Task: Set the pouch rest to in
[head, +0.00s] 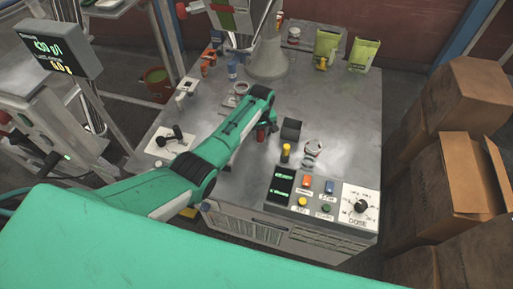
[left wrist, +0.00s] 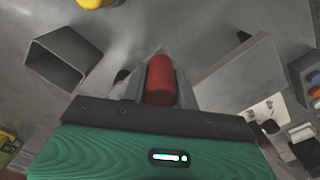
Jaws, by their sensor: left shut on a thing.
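My left gripper (head: 265,127) is low over the grey machine top, left of a dark grey open box-shaped piece (head: 291,130). In the left wrist view the fingers of my left gripper (left wrist: 159,88) are shut on a red upright handle (left wrist: 160,76), one finger on each side. The red handle also shows in the head view (head: 261,135), partly hidden by the gripper. It may belong to the pouch rest, but its base is hidden and I cannot tell its setting. My right gripper is not in view.
A grey cone spout (head: 268,59) stands at the back. Two green pouches (head: 363,55) stand at the back right. A yellow-topped knob (head: 286,151) and a button panel (head: 305,193) with a dial (head: 361,207) are at the front. Cardboard boxes (head: 465,100) stand at the right.

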